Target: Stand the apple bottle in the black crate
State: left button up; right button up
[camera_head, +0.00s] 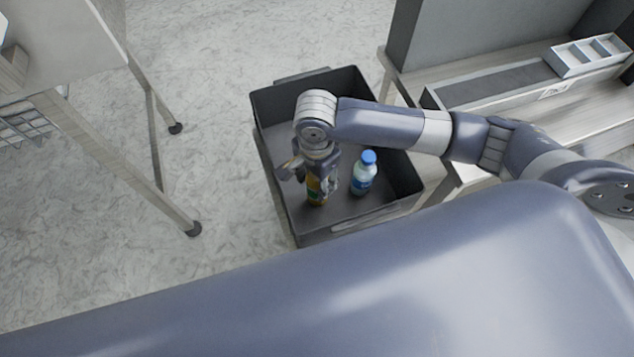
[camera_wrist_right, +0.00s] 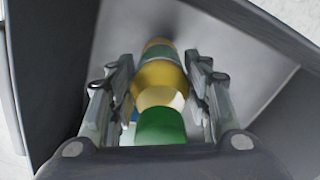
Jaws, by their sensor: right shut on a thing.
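The black crate (camera_head: 385,215) stands on the floor in the middle of the head view, and its inner wall (camera_wrist_right: 50,80) fills much of the right wrist view. My right gripper (camera_head: 312,187) is down inside the crate, shut on the apple bottle (camera_head: 316,193). In the right wrist view the bottle (camera_wrist_right: 160,80) is yellow with a green cap and sits between the two fingers (camera_wrist_right: 160,92). It looks upright; the gripper hides its upper part in the head view. I cannot tell whether its base touches the crate floor. My left gripper is not in view.
A clear bottle with a blue cap (camera_head: 362,175) stands in the crate, to the right of the apple bottle. A bench (camera_head: 480,100) with a white divided tray (camera_head: 590,55) is at the upper right.

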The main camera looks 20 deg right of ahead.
notch_tip(320, 180, down, 3)
jog(key=shift+r, duration=0.1)
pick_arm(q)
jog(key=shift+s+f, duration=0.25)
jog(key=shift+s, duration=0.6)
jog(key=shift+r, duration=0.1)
pick_arm(e)
jog(key=o, duration=1.3)
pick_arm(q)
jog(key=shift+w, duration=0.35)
pick_arm(e)
notch_tip(320, 180, up, 12)
jog(key=shift+p, duration=0.5)
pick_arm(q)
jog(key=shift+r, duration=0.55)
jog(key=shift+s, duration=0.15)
pick_arm(e)
jog(key=shift+s, duration=0.15)
